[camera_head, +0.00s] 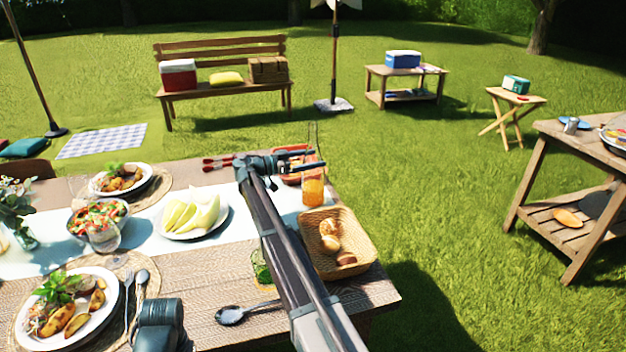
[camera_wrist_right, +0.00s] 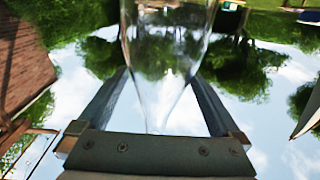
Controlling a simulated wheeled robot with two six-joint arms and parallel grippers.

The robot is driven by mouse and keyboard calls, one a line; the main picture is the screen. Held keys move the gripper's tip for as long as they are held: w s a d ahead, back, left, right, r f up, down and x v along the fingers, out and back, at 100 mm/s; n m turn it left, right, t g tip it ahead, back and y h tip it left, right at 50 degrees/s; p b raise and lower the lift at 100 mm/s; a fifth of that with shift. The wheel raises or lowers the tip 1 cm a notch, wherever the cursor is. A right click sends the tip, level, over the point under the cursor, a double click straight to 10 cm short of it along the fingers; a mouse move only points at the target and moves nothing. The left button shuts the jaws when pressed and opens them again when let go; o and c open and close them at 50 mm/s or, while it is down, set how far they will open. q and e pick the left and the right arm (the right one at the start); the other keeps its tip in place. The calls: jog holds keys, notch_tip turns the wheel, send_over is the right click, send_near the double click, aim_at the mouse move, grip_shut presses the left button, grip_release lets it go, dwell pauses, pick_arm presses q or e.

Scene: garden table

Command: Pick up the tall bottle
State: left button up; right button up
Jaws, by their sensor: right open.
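The tall bottle (camera_head: 313,188) stands upright near the far right edge of the table, with orange liquid in its lower part and a clear neck above. My right gripper (camera_head: 315,159) is open at the height of its clear upper part, with its fingers reaching to the bottle. In the right wrist view the clear glass (camera_wrist_right: 167,45) lies between the two fingers of my right gripper (camera_wrist_right: 163,85), with gaps showing toward the finger bases. Whether a finger touches the glass I cannot tell. My left gripper's fingers do not show.
A bread basket (camera_head: 356,240) stands nearer than the bottle, and an orange-red dish (camera_head: 291,153) lies just behind it. A melon plate (camera_head: 195,215) is to the left. A green glass (camera_head: 262,268) is partly hidden by my right arm. Open grass lies beyond the table.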

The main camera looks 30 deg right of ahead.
jog(key=shift+d, duration=0.25)
grip_shut()
dwell(0.3)
